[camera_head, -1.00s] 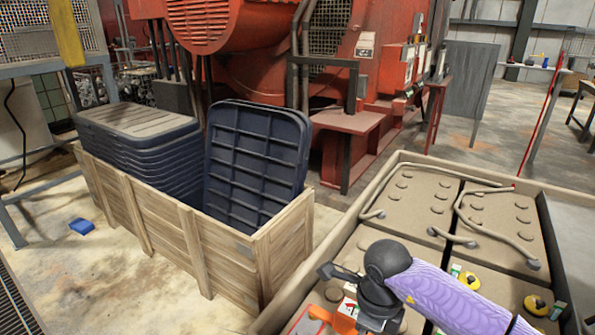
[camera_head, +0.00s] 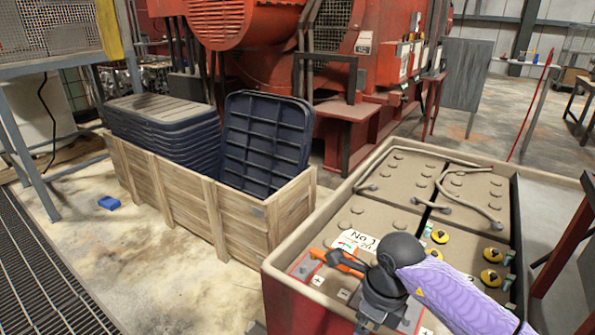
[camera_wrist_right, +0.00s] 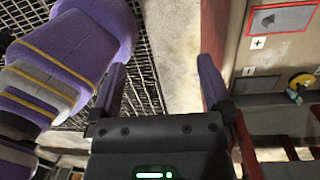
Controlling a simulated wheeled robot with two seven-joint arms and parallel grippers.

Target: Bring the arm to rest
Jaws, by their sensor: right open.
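My right arm (camera_head: 450,295), in a purple sleeve with a black joint, comes in from the lower right of the head view, in front of the battery box (camera_head: 290,240). My right gripper (camera_wrist_right: 162,80) shows in the right wrist view with its two dark purple fingers spread apart and nothing between them. Pale floor and a dark grating lie behind the fingers. In the head view the gripper cannot be made out clearly. My left gripper is not in view.
A wooden crate (camera_head: 190,205) holds stacked dark blue lids (camera_head: 165,125). An orange-handled part (camera_head: 345,262) sits near my arm on the battery box. A blue block (camera_head: 109,203) lies on the floor. A red machine (camera_head: 260,60) stands behind.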

